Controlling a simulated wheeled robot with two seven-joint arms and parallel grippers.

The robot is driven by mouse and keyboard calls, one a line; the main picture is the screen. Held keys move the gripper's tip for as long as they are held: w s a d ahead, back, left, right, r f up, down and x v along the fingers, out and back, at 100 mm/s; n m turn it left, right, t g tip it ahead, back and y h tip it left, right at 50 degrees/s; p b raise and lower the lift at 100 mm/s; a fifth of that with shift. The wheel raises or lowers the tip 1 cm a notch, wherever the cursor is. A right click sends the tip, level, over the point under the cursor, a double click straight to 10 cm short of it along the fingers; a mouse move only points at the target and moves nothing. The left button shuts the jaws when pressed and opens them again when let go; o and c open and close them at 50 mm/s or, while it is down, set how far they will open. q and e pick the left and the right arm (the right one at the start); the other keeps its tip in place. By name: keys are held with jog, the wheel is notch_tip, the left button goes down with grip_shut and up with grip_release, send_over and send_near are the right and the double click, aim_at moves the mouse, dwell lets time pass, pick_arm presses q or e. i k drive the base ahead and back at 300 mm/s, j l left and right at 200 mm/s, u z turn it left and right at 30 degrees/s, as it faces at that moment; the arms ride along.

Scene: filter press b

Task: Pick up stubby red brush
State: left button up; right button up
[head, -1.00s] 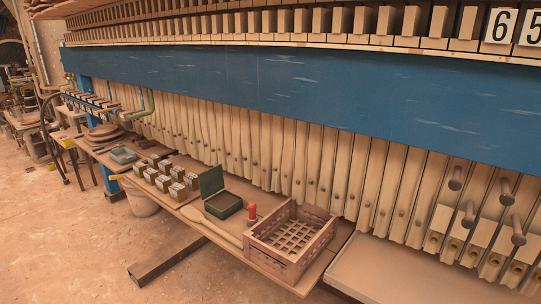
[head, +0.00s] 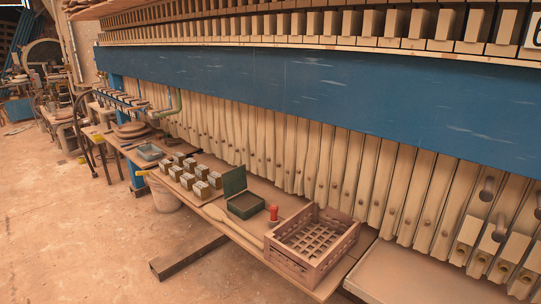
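The stubby red brush (head: 274,213) stands upright on the long low bench (head: 232,229), between an open green box (head: 243,204) and a slatted wooden crate (head: 313,243). Its red upper part shows clearly; its lower end is small and hard to make out. Neither of my grippers is in the head view.
Several small metal-and-wood blocks (head: 186,170) stand left of the green box. A flat wooden paddle (head: 216,213) lies at the bench's front edge. A beam (head: 188,257) juts out over the floor below. Open floor (head: 80,230) lies at the left.

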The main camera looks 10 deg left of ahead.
aim_at(273, 221)
jog(key=i+j+z, duration=0.1)
jog(key=z, duration=0.35)
jog(key=j+z, duration=0.35)
jog(key=z, duration=0.15)
jog(key=j+z, duration=0.2)
jog(key=j, duration=0.45)
jog(key=j+z, duration=0.2)
jog(key=j, duration=0.45)
jog(key=j+z, duration=0.15)
jog(key=j, duration=0.45)
jog(key=k+j+z, duration=0.2)
jog(key=j, duration=0.45)
jog(key=k+j, duration=0.1)
jog(key=j, duration=0.9)
jog(key=k+j, duration=0.15)
jog(key=j, duration=0.85)
jog(key=k+j, duration=0.15)
jog(key=j, duration=0.35)
jog(key=z, duration=1.1)
